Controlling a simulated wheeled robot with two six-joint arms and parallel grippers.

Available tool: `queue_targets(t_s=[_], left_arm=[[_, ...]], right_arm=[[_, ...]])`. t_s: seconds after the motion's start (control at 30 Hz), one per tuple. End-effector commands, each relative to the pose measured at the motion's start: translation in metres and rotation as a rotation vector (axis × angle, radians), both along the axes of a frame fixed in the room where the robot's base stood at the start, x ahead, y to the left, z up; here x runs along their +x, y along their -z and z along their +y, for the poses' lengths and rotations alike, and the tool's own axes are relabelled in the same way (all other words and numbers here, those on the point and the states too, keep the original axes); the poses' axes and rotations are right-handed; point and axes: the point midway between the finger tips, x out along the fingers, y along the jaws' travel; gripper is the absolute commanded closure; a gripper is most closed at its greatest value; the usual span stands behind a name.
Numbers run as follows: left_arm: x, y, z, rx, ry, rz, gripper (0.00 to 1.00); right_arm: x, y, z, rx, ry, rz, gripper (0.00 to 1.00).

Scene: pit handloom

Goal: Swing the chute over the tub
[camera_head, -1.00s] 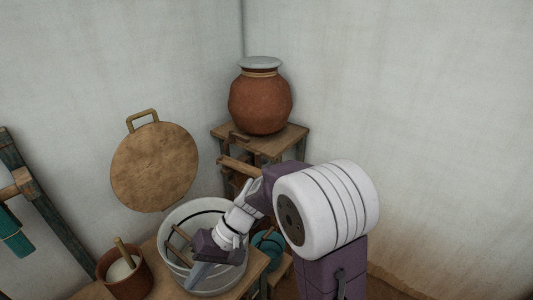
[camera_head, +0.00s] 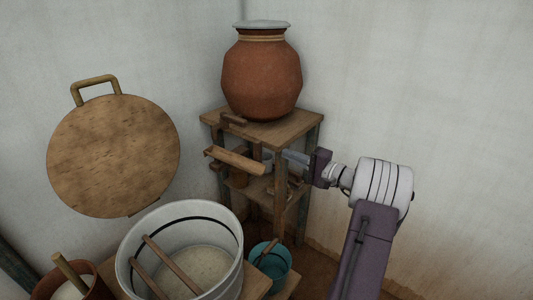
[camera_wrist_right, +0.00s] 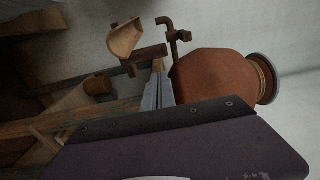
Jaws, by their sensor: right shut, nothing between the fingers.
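The chute (camera_head: 236,160) is a short wooden trough at the front of the stand, below the clay pot, pointing left and slightly up. Its open end lies beyond the tub's back rim in the head view. It also shows in the right wrist view (camera_wrist_right: 125,40). The tub (camera_head: 128,266) is a pale round vessel with a dark band, holding pale contents and two wooden sticks. My right gripper (camera_head: 287,155) is shut and empty, just right of the chute and apart from it in the picture. Its grey fingers show in the wrist view (camera_wrist_right: 158,88). My left gripper is out of view.
A large clay pot (camera_head: 261,80) with a grey lid stands on the wooden stand (camera_head: 270,131). A teal bucket (camera_head: 271,268) sits right of the tub. A brown pot (camera_head: 85,289) stands left of it. A round wooden board (camera_head: 113,155) leans at the wall.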

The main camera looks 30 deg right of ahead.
Motion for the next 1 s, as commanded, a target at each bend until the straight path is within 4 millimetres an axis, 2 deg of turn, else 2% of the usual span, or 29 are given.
queue_targets(t_s=[0.37,0.8,1.0], left_arm=[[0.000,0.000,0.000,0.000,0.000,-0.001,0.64],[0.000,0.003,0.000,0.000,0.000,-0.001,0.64],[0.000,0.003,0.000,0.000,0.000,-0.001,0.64]], right_arm=[[0.004,0.000,0.002,-0.001,-0.001,0.002,1.00],[0.076,0.000,0.031,-0.001,-0.002,0.002,1.00],[0.091,0.000,0.037,-0.001,0.000,0.002,1.00]])
